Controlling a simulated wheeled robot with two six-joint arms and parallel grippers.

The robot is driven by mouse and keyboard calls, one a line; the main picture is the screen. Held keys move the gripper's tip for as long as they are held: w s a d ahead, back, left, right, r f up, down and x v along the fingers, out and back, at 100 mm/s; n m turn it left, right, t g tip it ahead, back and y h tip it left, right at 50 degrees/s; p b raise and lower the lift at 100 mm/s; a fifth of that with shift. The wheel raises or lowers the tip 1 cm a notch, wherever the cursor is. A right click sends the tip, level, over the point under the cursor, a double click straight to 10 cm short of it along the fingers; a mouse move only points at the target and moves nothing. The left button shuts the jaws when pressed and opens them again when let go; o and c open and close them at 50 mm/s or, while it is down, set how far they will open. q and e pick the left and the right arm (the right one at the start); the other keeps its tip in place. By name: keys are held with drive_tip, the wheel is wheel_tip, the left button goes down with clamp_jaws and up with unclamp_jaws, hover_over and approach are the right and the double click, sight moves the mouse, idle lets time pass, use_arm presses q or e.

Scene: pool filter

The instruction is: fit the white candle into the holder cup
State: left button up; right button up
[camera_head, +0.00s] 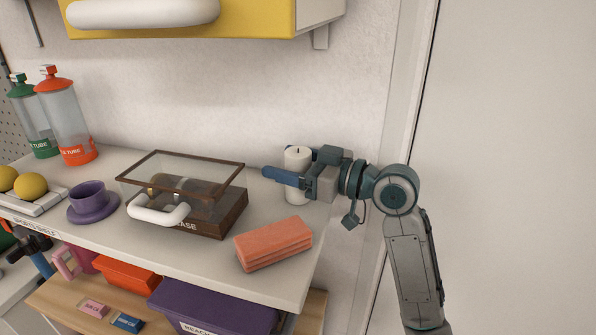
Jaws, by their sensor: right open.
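The white candle (298,158) stands upright near the right end of the shelf, with a short wick on top. My right gripper (287,173) reaches in from the right at the candle's upper half. Its jaws are open, with one blue finger crossing in front of the candle. The other finger is mostly hidden behind the candle, and I cannot tell whether either touches it. A purple cup (88,193) with a saucer-like base, likely the holder cup, stands at the shelf's left, well away from the candle.
A glass-lidded brown case (205,222) with a white handle stands between cup and candle. A stack of orange-pink blocks (272,243) lies at the front right. Yellow balls (30,186) and bottles (66,118) are at left. A yellow cabinet (262,20) hangs above.

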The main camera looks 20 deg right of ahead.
drive_tip(key=c, duration=1.1)
drive_tip(key=shift+c, duration=0.2)
